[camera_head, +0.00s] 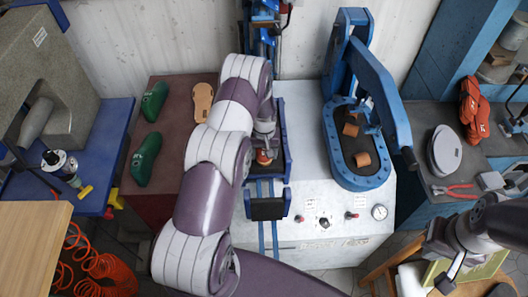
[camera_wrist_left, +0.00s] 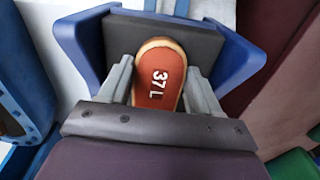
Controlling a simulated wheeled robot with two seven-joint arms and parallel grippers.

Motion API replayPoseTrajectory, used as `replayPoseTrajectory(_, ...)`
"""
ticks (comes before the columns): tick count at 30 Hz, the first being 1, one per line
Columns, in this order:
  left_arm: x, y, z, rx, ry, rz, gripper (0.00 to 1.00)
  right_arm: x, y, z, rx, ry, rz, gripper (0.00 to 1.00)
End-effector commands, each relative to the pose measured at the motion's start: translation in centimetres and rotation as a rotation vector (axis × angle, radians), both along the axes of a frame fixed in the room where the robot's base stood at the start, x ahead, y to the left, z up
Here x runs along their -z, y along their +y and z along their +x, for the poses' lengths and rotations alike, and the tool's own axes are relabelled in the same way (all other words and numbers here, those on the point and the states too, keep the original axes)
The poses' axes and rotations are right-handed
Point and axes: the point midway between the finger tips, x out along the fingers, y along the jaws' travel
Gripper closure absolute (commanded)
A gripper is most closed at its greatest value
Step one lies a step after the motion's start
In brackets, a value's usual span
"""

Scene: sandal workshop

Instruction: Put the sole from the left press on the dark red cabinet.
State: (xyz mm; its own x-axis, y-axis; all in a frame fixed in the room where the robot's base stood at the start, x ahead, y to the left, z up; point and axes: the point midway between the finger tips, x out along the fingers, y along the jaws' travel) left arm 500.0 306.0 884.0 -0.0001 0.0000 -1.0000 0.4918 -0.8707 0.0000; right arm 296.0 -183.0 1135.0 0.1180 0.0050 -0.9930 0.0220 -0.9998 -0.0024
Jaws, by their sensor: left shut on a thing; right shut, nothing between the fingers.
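The sole (camera_head: 264,157) is red-brown with a tan rim and lies in the left press (camera_head: 282,125), mostly hidden by my left arm in the head view. In the left wrist view the sole (camera_wrist_left: 160,78) shows "37 L" and sits over the dark pad between blue side walls. My left gripper (camera_head: 265,147) is shut on the sole, with one finger on each side of it in the wrist view (camera_wrist_left: 158,85). The dark red cabinet (camera_head: 175,125) stands left of the press. My right gripper (camera_head: 450,278) is shut and empty at the lower right.
The blue right press (camera_head: 361,182) holds two brown pieces. A right-hand bench carries red pliers (camera_head: 453,188). Bare cabinet top shows between the lasts and my left arm.

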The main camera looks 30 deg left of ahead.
Motion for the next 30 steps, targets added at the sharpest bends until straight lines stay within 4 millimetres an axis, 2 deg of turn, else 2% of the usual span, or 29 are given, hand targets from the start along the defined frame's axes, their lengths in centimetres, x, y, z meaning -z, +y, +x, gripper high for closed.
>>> replayPoseTrajectory(18,-2.1,1.0,1.7,0.0,-0.003,0.001,0.64,0.2,0.0,0.0,0.0,0.0,0.0,1.0)
replayPoseTrajectory(26,-2.2,1.0,1.8,0.0,-0.001,0.0,0.64,0.2,0.0,0.0,0.0,0.0,0.0,1.0)
replayPoseTrajectory(30,-3.1,0.9,1.8,0.004,-0.001,0.0,0.64,-0.5,0.0,0.0,0.0,0.0,0.0,1.0)
